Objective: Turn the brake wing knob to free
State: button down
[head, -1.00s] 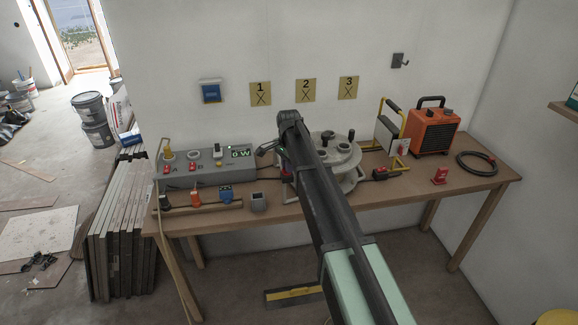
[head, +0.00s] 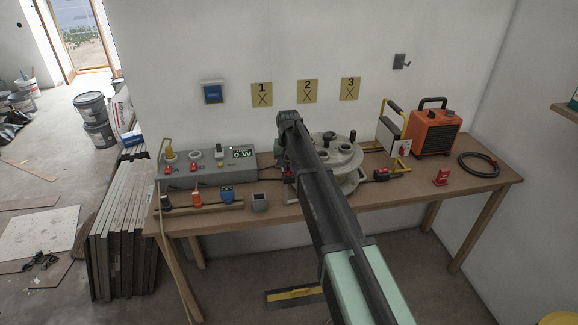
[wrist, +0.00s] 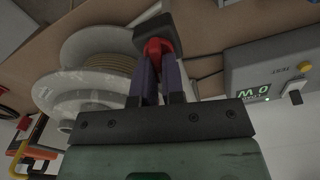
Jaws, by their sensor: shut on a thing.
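The red brake wing knob (wrist: 157,47) shows in the wrist view, in front of a black block. My gripper (wrist: 157,64) has its two dark fingers closed on the knob from either side. The fingers cover part of it, so I cannot read its setting. The cable reel (wrist: 80,88), with pale flanges and tan cable, is just left of the fingers. In the head view the reel (head: 345,157) stands on the bench, partly behind my arm. My arm hides the gripper and the knob's turn there.
A grey meter box (head: 205,174) reading 0 W stands left of the reel on the wooden bench (head: 420,194). An orange heater (head: 436,133), a yellow-framed stand (head: 388,130) and a coiled black cable (head: 478,164) are to the right. Small plugs lie along the front left.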

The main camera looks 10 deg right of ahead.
jog(key=shift+a+n, duration=0.1)
jog(key=shift+n, duration=1.1)
jog(key=c, duration=1.2)
grip_release()
notch_tip(320, 180, up, 11)
jog(key=p, duration=1.1)
jog(key=shift+f, duration=0.1)
